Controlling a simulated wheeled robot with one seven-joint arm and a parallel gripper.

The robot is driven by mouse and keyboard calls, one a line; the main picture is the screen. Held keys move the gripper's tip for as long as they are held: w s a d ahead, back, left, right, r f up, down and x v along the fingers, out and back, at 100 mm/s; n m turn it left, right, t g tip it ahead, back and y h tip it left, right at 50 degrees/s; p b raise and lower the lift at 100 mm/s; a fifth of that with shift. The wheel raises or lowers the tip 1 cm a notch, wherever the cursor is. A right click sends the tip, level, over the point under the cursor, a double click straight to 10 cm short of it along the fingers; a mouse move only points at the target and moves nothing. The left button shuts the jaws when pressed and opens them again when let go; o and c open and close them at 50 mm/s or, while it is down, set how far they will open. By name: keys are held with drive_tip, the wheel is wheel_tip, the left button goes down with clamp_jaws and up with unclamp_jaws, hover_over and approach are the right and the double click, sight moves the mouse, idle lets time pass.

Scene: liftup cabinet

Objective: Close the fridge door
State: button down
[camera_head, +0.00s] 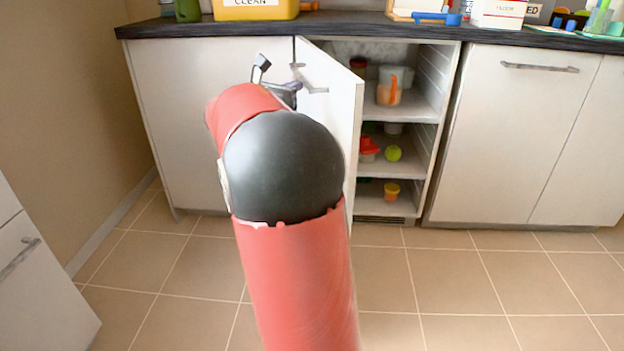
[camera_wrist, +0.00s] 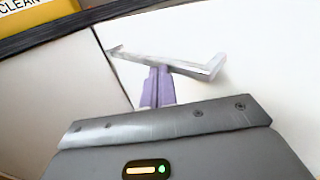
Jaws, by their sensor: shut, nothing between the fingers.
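The fridge door (camera_head: 345,98) is a white panel, hinged at its left side and standing partly open in front of the fridge. Its handle is a thin metal bar on the outer face, and it shows in the wrist view (camera_wrist: 190,67). My gripper (camera_head: 294,85) is at the outer face of the door, by the handle, partly hidden by my red arm. In the wrist view, its purple fingers (camera_wrist: 157,86) are together and empty, with tips at or just under the handle bar. I cannot tell whether they touch it.
The open fridge (camera_head: 436,90) shows shelves with several items, including an orange-filled jug (camera_head: 389,90) and a green ball (camera_head: 393,153). A dark countertop (camera_head: 350,27) with containers runs above. White cabinets stand on both sides. The tiled floor (camera_head: 450,280) is clear.

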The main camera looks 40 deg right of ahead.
drive_tip(key=shift+s+d, duration=0.15)
drive_tip(key=shift+s+d, duration=0.15)
drive_tip(key=shift+d, duration=0.25)
idle(0.5)
